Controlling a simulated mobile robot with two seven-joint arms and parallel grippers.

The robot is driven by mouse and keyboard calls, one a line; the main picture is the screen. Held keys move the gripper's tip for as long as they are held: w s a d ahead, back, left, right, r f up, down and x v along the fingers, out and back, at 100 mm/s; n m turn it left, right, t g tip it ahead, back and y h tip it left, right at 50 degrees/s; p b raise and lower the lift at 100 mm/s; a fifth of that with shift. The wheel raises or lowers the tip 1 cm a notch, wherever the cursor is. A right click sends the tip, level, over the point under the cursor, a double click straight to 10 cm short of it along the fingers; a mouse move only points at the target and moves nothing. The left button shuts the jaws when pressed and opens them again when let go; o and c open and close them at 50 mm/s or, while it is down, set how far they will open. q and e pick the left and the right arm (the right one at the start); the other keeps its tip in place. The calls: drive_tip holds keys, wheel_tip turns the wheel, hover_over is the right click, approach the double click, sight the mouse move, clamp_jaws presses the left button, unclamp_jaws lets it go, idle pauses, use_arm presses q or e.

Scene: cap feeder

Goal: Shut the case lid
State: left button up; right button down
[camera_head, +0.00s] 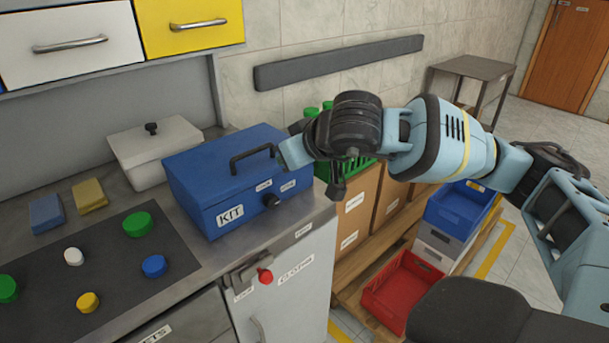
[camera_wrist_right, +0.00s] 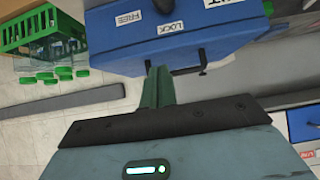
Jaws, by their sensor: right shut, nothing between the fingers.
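The blue case (camera_head: 228,185) stands on the grey counter with a KIT label and a black handle (camera_head: 250,158) on its lid (camera_head: 215,162). The lid looks down on the case, with no gap that I can make out. A dark knob (camera_head: 271,200) is on the front, near small labels; the wrist view reads FREE and LOCK. My right gripper (camera_head: 284,152) is at the case's right end, close to the handle. In the right wrist view its fingers (camera_wrist_right: 159,82) are together and empty, close to the case (camera_wrist_right: 175,40); contact is unclear. My left gripper is not in view.
A white lidded box (camera_head: 150,155) stands behind and left of the case. Sponges (camera_head: 90,195) and a dark mat (camera_head: 100,265) with several coloured caps lie to the left. A green crate (camera_head: 345,168) and cardboard boxes (camera_head: 355,210) stand beyond the counter's right edge.

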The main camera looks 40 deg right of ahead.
use_arm(q)
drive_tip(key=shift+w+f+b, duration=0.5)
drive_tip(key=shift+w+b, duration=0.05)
drive_tip(key=shift+b, duration=0.05)
use_arm(e)
drive_tip(key=s, duration=0.1)
drive_tip(key=s+f, duration=0.1)
drive_tip(key=s, duration=0.1)
drive_tip(key=s+f, duration=0.1)
drive_tip(key=s, duration=0.1)
drive_tip(key=shift+s, duration=0.15)
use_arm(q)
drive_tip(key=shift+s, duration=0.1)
